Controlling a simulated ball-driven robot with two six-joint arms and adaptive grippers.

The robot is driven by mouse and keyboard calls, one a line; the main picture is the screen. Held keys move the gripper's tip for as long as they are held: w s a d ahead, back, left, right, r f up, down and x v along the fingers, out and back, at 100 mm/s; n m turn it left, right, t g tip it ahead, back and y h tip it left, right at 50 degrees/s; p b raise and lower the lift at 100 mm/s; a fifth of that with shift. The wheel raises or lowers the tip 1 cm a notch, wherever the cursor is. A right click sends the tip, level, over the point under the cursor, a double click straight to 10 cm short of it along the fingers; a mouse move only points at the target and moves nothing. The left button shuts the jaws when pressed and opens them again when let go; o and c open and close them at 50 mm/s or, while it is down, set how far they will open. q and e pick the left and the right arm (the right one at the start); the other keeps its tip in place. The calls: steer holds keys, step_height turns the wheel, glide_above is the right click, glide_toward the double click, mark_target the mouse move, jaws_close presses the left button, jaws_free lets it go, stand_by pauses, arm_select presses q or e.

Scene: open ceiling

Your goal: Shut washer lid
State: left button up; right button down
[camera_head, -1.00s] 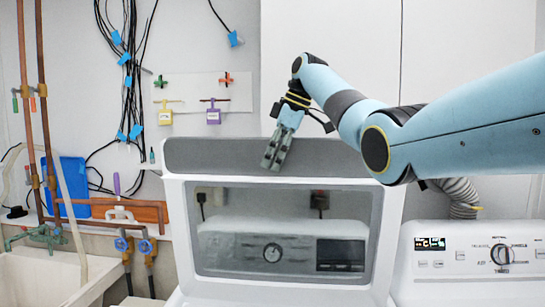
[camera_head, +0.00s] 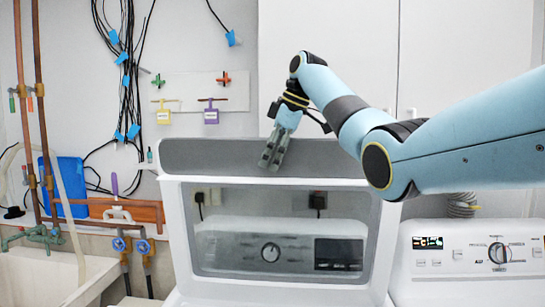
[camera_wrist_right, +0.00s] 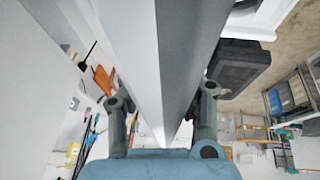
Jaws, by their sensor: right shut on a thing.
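The washer lid (camera_head: 183,225) stands raised in the head view, a white frame around a clear window with a grey strip along its top edge. The washer's control panel with a round knob shows through the window. My right gripper (camera_head: 270,160) is at the lid's top edge, left of its middle, with fingers pointing down over the grey strip. In the right wrist view the lid's edge (camera_wrist_right: 155,60) runs between the two fingers of my right gripper (camera_wrist_right: 165,115), which is shut on it. My left gripper is in neither view.
A second white machine (camera_head: 470,262) with a knob stands at the right. A sink (camera_head: 50,278) with pipes and valves is at the left. White cabinet doors (camera_head: 330,40) are behind the arm. Shelves (camera_wrist_right: 290,95) show in the right wrist view.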

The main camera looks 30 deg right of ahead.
steer(key=s+a+f+t+h+b, duration=0.1)
steer(key=s+a+f+t+b, duration=0.1)
steer(key=s+a+f, duration=0.3)
steer(key=s+a+f+n+t+h+b, duration=0.1)
steer(key=s+a+f+t+b, duration=0.1)
steer(key=s+a+f, duration=0.4)
steer(key=shift+s+a+h, duration=0.4)
steer(key=shift+s+a, duration=1.25)
steer(key=shift+s, duration=2.25)
steer(key=c, duration=1.1)
jaws_free()
steer(key=shift+o, duration=0.6)
steer(key=shift+w, duration=0.1)
